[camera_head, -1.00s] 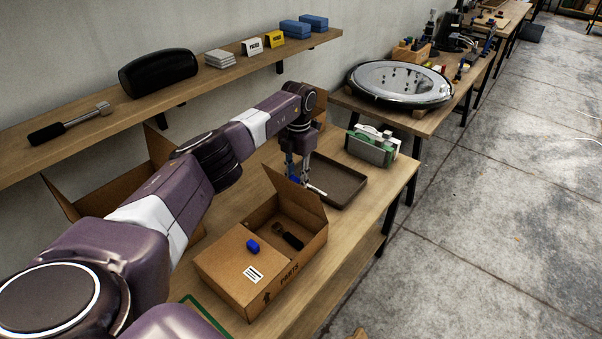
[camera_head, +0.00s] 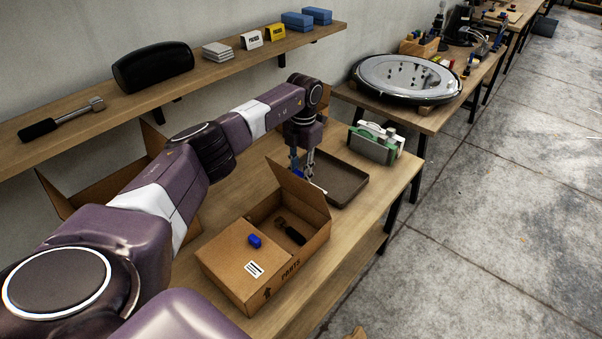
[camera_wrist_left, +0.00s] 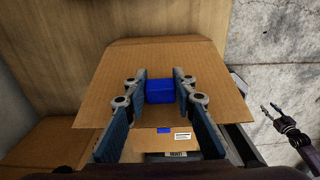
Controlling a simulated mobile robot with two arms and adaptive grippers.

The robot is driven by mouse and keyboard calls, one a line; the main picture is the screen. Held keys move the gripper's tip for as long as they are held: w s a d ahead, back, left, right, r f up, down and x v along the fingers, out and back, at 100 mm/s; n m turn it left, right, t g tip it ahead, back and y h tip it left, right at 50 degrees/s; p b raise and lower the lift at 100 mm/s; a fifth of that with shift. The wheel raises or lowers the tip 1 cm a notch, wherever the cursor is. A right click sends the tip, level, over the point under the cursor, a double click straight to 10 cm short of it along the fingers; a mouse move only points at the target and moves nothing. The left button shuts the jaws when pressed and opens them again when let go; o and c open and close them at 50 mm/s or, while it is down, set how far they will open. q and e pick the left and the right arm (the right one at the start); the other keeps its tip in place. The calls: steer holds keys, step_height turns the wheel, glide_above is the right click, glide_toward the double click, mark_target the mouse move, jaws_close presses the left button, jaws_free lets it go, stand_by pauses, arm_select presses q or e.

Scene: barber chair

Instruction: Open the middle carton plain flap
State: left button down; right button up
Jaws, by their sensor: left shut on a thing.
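The brown carton (camera_head: 290,272) sits on the workbench with its inside partly exposed. Its plain flap (camera_head: 298,190) stands raised at the far side. The other flap (camera_head: 226,258), with a barcode label and a blue tab (camera_head: 255,240), lies closed over the near half. A dark-handled tool (camera_head: 291,232) lies inside. My left gripper (camera_head: 306,177) is behind the raised flap, partly hidden by it. In the left wrist view its fingers are shut on the plain flap's blue tab (camera_wrist_left: 160,91). My right gripper (camera_wrist_left: 272,112) shows apart from the carton, fingers spread and empty.
A dark tray (camera_head: 345,183) lies just behind the raised flap. A green and grey device (camera_head: 374,145) stands at the bench's far end. A larger open carton (camera_head: 112,182) is by the wall, under the shelf.

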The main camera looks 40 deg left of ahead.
stand_by(0.6)
arm_select(q)
steer(key=c, duration=1.6)
jaws_free()
steer(key=r, duration=1.2)
steer(key=shift+w, duration=0.25)
